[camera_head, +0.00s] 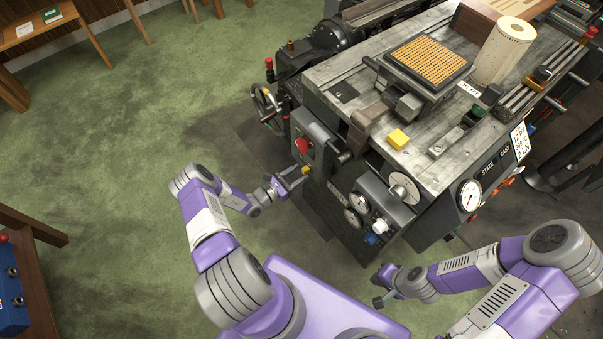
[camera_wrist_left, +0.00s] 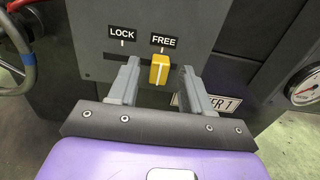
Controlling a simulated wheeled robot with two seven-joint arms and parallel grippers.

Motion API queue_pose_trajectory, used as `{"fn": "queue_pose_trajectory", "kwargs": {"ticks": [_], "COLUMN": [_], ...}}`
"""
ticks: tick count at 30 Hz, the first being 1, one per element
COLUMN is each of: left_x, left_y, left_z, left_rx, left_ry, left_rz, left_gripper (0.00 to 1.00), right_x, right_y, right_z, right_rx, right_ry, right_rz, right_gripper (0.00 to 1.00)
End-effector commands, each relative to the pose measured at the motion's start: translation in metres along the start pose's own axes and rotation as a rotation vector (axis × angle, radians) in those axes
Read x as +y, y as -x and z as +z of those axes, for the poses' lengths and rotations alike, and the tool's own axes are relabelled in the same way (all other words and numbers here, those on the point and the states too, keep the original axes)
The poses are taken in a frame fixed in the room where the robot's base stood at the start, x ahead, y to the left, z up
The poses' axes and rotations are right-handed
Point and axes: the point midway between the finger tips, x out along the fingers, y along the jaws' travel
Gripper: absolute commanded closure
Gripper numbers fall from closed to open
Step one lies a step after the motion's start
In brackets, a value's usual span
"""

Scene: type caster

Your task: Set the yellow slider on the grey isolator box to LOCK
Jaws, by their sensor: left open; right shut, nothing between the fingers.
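The grey isolator box (camera_wrist_left: 165,40) fills the upper middle of the left wrist view, with a LOCK label on the left and a FREE label on the right above a dark slot. The yellow slider (camera_wrist_left: 159,69) sits under FREE at the slot's right end. My left gripper (camera_wrist_left: 162,82) is open, with one finger on each side of the slider and gaps between. In the head view the isolator box (camera_head: 307,140) carries a red knob, and my left gripper (camera_head: 292,180) is at its lower part. My right gripper (camera_head: 381,287) is shut and empty, away from the box.
A yellow block (camera_head: 398,139) lies on the machine top (camera_head: 440,165).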

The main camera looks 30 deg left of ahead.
Motion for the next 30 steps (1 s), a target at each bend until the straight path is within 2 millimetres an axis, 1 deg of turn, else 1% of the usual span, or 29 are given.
{"fn": "queue_pose_trajectory", "kwargs": {"ticks": [1, 3, 6, 14, 24, 30], "left_x": [0.000, -0.001, -0.001, 0.000, -0.001, -0.001], "left_y": [-0.007, -0.013, -0.018, -0.020, -0.020, -0.019], "left_z": [-0.001, -0.001, -0.001, 0.000, 0.000, 0.000], "left_rx": [-0.001, 0.001, 0.002, 0.002, 0.002, 0.002], "left_ry": [0.000, 0.000, 0.000, 0.000, 0.000, 0.000], "left_rz": [-0.001, -0.002, -0.002, -0.002, -0.002, -0.003], "left_gripper": [0.51, 0.51, 0.51, 0.51, 1.00, 1.00], "right_x": [0.001, 0.001, 0.002, 0.002, 0.002, 0.002], "right_y": [-0.003, -0.004, -0.004, -0.004, -0.004, -0.004], "right_z": [0.000, 0.000, 0.000, 0.000, 0.000, 0.000], "right_rx": [0.000, 0.000, 0.000, 0.000, 0.000, 0.000], "right_ry": [0.000, 0.000, 0.000, 0.000, 0.000, 0.000], "right_rz": [0.000, 0.000, 0.000, 0.000, 0.000, 0.000], "right_gripper": [1.00, 1.00, 1.00, 1.00, 1.00, 1.00]}}
